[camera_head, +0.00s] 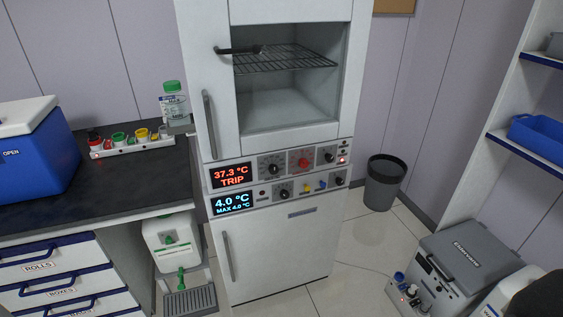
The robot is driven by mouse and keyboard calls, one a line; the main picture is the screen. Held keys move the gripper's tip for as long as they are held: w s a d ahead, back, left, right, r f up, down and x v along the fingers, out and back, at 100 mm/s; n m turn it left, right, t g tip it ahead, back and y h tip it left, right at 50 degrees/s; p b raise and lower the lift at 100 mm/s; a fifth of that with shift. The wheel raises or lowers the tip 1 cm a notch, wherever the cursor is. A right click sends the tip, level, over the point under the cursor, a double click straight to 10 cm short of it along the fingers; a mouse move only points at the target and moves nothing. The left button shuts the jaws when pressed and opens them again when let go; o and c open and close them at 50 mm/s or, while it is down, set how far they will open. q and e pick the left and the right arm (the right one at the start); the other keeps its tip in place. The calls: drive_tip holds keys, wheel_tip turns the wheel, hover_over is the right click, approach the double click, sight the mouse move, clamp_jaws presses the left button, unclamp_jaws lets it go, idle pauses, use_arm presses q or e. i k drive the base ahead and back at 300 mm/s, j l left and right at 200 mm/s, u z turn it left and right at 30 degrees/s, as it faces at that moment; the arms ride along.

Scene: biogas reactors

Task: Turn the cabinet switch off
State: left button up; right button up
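The tall white cabinet (278,255) stands in the middle of the view. Its control panel (290,178) sits between the upper chamber and the lower door. A red display (233,176) reads 37.3 °C TRIP. A blue display (233,204) reads 4.0 °C, MAX 4.0 °C. The upper row has a black knob (271,167), a red knob (304,160) and another black knob (328,156). At its right end are small parts (342,153), one glowing red. The lower row has more small controls. I cannot tell which control is the cabinet switch.
A dark counter (115,190) on the left holds a blue cooler (35,160), a rack of coloured caps (130,145) and a green-capped bottle (173,104). A grey bin (384,183) stands right of the cabinet. A grey box (465,262) is at lower right. The floor before the cabinet is clear.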

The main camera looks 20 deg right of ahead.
sight(329, 157)
drive_tip(key=z, duration=1.65)
drive_tip(key=i+l, duration=0.1)
drive_tip(key=i, duration=0.85)
